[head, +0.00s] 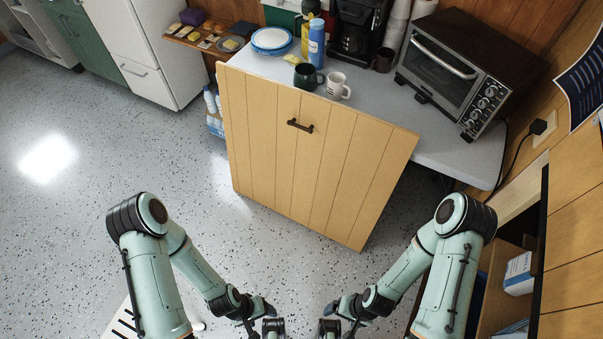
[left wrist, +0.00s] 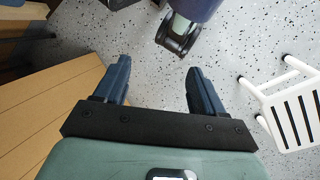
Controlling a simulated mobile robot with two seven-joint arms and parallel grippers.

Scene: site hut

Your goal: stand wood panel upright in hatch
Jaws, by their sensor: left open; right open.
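The wood panel (head: 310,150) is a large tan board with vertical grooves and a dark handle (head: 300,126). It stands tilted on the floor, in front of the counter. The hatch (head: 515,260) is an opening in the wood-clad wall at the right, with a box inside; my right arm hides part of it. My left gripper (head: 272,328) is open and empty at the bottom of the head view, apart from the panel. The left wrist view shows its spread fingers (left wrist: 160,88), with tan boards at lower left, apparently the panel. My right gripper (head: 330,328) is open and empty beside it.
The counter (head: 400,130) holds a toaster oven (head: 455,70), mugs (head: 337,86), plates (head: 271,40) and a coffee maker (head: 357,28). A white slatted stool (left wrist: 290,105) stands at lower left in the head view. The speckled floor (head: 110,150) left of the panel is clear.

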